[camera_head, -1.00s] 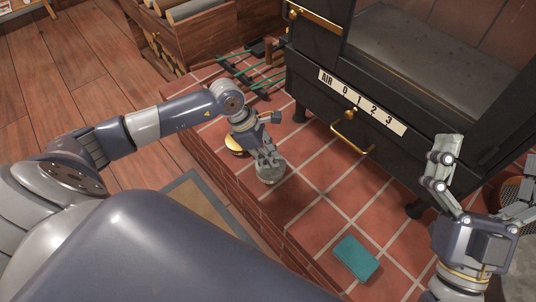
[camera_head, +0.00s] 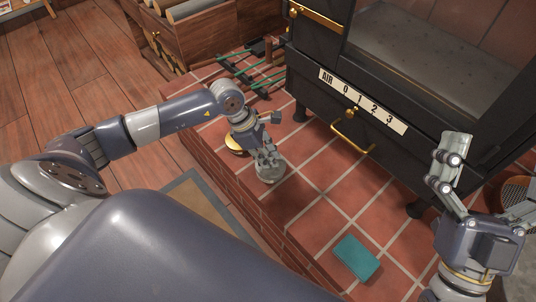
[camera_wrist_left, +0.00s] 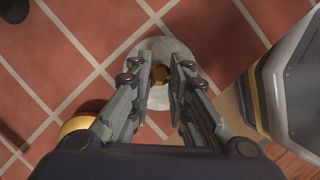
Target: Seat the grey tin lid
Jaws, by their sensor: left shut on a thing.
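The grey tin lid (camera_wrist_left: 155,103) is a pale grey disc with a brass-coloured knob (camera_wrist_left: 161,74) in the middle, seen from above in the left wrist view. My left gripper (camera_wrist_left: 161,80) is shut on the lid, with one finger on each side of the knob. In the head view my left gripper (camera_head: 266,157) points down onto the pale grey round piece (camera_head: 271,174) over the brick hearth. The fingers hide part of it, and I cannot tell how the lid sits on a tin. My right gripper (camera_head: 488,172) is open and empty at the right.
A brass round object (camera_head: 234,146) is beside my left gripper. A teal block (camera_head: 356,258) lies on the tiled hearth (camera_head: 310,215). The black stove (camera_head: 330,100) with a brass handle stands behind. Green-handled tools (camera_head: 262,72) lie further back. Tiles between lid and block are clear.

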